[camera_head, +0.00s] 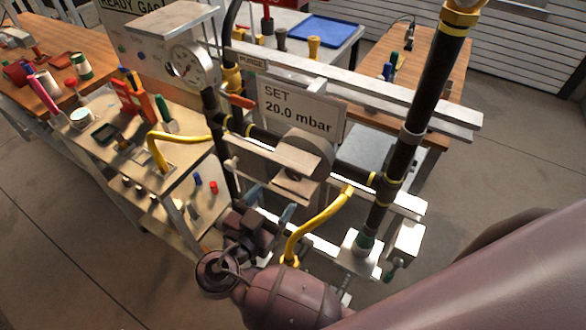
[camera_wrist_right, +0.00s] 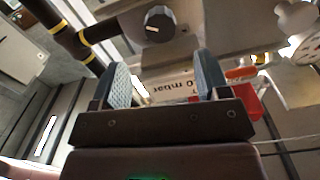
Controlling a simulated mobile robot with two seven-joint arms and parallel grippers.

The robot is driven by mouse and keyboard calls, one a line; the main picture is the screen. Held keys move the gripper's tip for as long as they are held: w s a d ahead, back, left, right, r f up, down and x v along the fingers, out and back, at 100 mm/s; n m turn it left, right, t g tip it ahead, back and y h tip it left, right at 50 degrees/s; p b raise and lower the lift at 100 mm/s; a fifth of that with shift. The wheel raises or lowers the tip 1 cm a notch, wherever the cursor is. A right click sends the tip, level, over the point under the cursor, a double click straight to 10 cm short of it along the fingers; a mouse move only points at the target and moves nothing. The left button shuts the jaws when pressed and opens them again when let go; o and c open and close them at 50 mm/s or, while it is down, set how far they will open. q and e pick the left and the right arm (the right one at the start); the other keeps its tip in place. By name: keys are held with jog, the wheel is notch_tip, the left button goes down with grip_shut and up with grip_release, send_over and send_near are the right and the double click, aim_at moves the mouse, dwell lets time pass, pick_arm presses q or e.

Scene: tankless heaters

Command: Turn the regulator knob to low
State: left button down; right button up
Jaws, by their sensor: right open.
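The regulator knob (camera_wrist_right: 158,22) is dark and round with a pale pointer mark, on a light metal body in the right wrist view. My right gripper (camera_wrist_right: 163,62) is open, its two grey-blue fingers apart with nothing between them. The knob lies beyond the fingertips, roughly between their lines, and looks untouched. In the head view, my right gripper (camera_head: 270,203) is just below the round grey regulator (camera_head: 306,152); the knob cannot be made out clearly there. A sign (camera_head: 297,108) reading "SET 20.0 mbar" stands behind the regulator. My left gripper is out of view.
Black pipes (camera_head: 410,120) with yellow bands rise at the right of the regulator. A yellow hose (camera_head: 318,222) curves close beside my right gripper. A pressure gauge (camera_head: 190,62) and a cluttered workbench (camera_head: 115,160) are at the left. Bare floor (camera_head: 500,160) shows at the right.

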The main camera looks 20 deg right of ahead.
aim_at(293, 175)
pick_arm(q)
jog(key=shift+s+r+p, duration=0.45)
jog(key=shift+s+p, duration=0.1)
jog(key=shift+p, duration=0.6)
pick_arm(e)
jog(key=x, duration=0.9)
jog(key=shift+w+d, duration=0.1)
jog(key=c, duration=0.9)
jog(key=shift+f+n+b, duration=0.15)
jog(key=shift+n+b, duration=0.15)
jog(key=shift+b, duration=0.75)
jog(key=shift+n+b, duration=0.6)
jog(key=shift+b, duration=0.55)
jog(key=shift+n, duration=0.8)
jog(key=n, duration=0.2)
jog(key=shift+n, duration=0.4)
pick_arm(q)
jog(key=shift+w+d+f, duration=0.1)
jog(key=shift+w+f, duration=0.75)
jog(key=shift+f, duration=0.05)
pick_arm(e)
jog(key=shift+n, duration=0.3)
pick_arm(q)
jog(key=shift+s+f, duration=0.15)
